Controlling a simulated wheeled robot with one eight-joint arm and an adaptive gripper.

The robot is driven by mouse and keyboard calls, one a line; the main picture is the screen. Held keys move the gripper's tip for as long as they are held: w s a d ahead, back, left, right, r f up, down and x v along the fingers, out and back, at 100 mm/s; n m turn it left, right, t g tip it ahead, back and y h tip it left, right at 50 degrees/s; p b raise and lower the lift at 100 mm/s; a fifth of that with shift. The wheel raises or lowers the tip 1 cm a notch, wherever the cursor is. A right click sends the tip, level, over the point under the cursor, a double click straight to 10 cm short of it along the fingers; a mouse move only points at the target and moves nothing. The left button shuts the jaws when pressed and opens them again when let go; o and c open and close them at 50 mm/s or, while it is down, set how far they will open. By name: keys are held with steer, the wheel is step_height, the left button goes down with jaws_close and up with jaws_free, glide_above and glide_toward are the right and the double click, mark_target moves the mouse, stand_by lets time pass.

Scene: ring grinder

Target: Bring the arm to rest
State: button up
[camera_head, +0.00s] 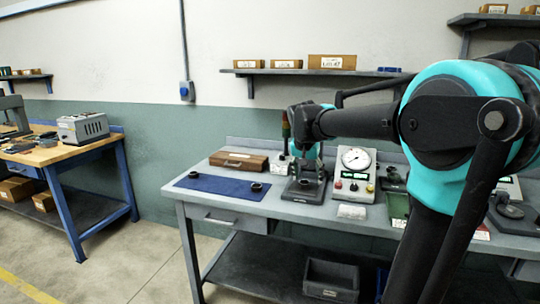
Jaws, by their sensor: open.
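My arm reaches in from the right, with its wrist bent down over the grey workbench (222,181). My gripper (308,175) is small and dark below the teal wrist, in front of or over a dark fixture with a flat base (303,193). Its fingers blend into the fixture, so I cannot tell whether they touch it. No held object shows. My forearm and elbow cover the bench's right part.
A blue mat (222,187) bears small dark rings (256,187). Behind it lies a brown case (239,160). A dial gauge box (354,171) stands right of the fixture. A shelf (300,72) with boxes hangs above. A wooden bench (60,151) stands left, with open floor between.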

steer(key=s+d+f+n+y, duration=0.1)
steer(key=s+d+f+n, duration=0.1)
steer(key=s+f, duration=0.9)
steer(key=s+d+f+n, duration=0.2)
steer(key=s+d+f, duration=0.2)
steer(key=s+f, duration=0.8)
steer(key=s, duration=0.3)
steer(key=shift+f+n+y, duration=0.3)
steer(key=shift+n+y, duration=0.1)
